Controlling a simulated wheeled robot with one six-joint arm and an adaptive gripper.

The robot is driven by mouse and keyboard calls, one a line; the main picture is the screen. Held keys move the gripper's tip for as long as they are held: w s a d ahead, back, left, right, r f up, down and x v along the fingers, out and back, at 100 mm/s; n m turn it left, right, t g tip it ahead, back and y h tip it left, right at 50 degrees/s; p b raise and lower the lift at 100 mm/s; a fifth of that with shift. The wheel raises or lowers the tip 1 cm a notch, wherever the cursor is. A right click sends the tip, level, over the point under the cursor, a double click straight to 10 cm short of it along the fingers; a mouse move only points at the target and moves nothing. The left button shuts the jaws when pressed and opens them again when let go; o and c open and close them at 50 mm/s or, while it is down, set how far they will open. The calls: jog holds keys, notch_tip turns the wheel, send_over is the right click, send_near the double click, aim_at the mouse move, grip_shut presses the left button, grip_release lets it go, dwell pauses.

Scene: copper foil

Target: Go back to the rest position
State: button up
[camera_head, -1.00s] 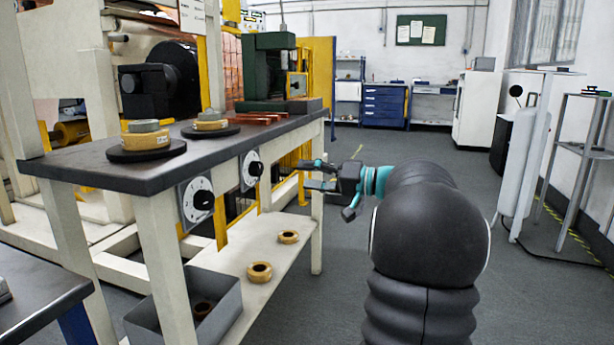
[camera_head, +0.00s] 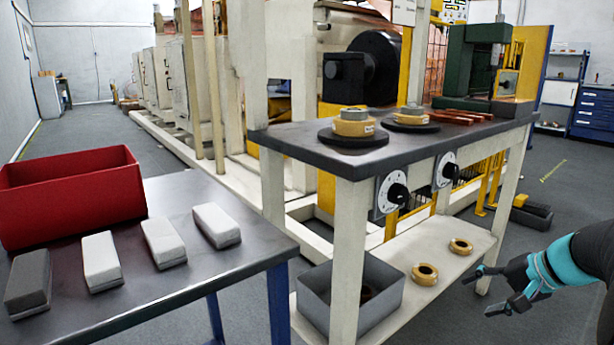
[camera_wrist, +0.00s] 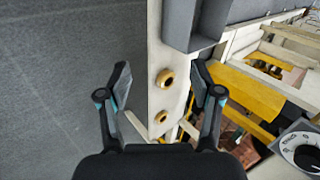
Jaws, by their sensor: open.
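My gripper (camera_head: 494,290) is at the right of the head view, to the right of the workbench's lower shelf. It is open and empty. In the wrist view my gripper (camera_wrist: 162,82) shows its two fingers spread wide, with nothing between them but the shelf and its rings farther off. The dark-topped workbench (camera_head: 290,141) stands in the middle of the head view. Two brass-coloured rings lie on its lower shelf, a nearer ring (camera_head: 424,274) and a farther ring (camera_head: 460,246). No marked rest position shows.
A grey open box (camera_head: 388,308) sits on the shelf. Two dials, the left one (camera_head: 392,194) and the right one (camera_head: 446,169), face out from the bench. At left, a metal table (camera_head: 226,268) holds a red bin (camera_head: 70,195) and several blocks.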

jog(key=s+a+r+n+h+p, duration=0.2)
jog(key=s+a+r+n+p, duration=0.2)
jog(key=s+a, duration=0.5)
jog(key=s+a+r+n+h+p, duration=0.3)
jog(key=s+a+r+n+p, duration=0.1)
jog(key=s+a, duration=0.5)
jog(key=shift+s+a+r+n+g, duration=0.15)
jog(key=shift+a+r+n+g, duration=0.15)
jog(key=shift+a+n, duration=0.35)
